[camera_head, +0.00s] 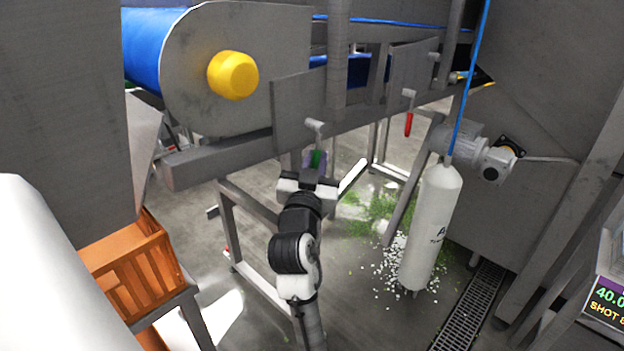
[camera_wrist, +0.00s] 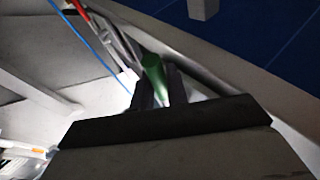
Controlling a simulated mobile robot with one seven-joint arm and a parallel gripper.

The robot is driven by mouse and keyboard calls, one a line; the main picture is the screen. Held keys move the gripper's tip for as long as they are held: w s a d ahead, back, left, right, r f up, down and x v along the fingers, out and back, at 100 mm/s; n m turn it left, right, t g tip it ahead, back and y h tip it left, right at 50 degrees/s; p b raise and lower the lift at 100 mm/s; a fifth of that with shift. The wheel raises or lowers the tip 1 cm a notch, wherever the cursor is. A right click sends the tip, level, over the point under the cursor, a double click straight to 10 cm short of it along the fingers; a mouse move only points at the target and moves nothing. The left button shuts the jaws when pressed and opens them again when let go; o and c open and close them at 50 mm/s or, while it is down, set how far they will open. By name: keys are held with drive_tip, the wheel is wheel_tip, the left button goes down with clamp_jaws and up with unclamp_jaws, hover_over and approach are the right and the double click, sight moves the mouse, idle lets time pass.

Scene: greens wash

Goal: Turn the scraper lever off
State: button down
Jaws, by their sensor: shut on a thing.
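My gripper (camera_head: 316,172) is at the front edge of the conveyor frame, below the belt. Its fingers are shut on a green-handled lever (camera_head: 316,158) that hangs from a grey pivot on the frame. In the wrist view the green handle (camera_wrist: 153,78) sits between the two dark fingertips (camera_wrist: 158,88). A second lever with a red handle (camera_head: 408,124) hangs from the frame further right, apart from my gripper. It also shows at the top left of the wrist view (camera_wrist: 80,8). No label is readable on either lever, so I cannot tell which is the scraper's.
The conveyor's drum end with a yellow cap (camera_head: 233,75) is above left. A white cylinder (camera_head: 432,225) hangs on a blue line at right, near a motor (camera_head: 470,148). An orange crate (camera_head: 130,265) stands left. Greens (camera_head: 375,212) and white bits lie on the floor.

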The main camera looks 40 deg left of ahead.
drive_tip(key=w+n+t+y+b, duration=0.1)
drive_tip(key=b, duration=0.2)
drive_tip(key=shift+w+d, duration=0.1)
drive_tip(key=c, duration=1.4)
unclamp_jaws()
drive_tip(key=shift+f, duration=0.1)
drive_tip(key=shift+s+d+f, duration=0.1)
drive_tip(key=shift+s+f, duration=0.1)
drive_tip(key=shift+s, duration=0.1)
drive_tip(key=b+v, duration=0.3)
drive_tip(key=v, duration=1)
drive_tip(key=shift+b, duration=0.3)
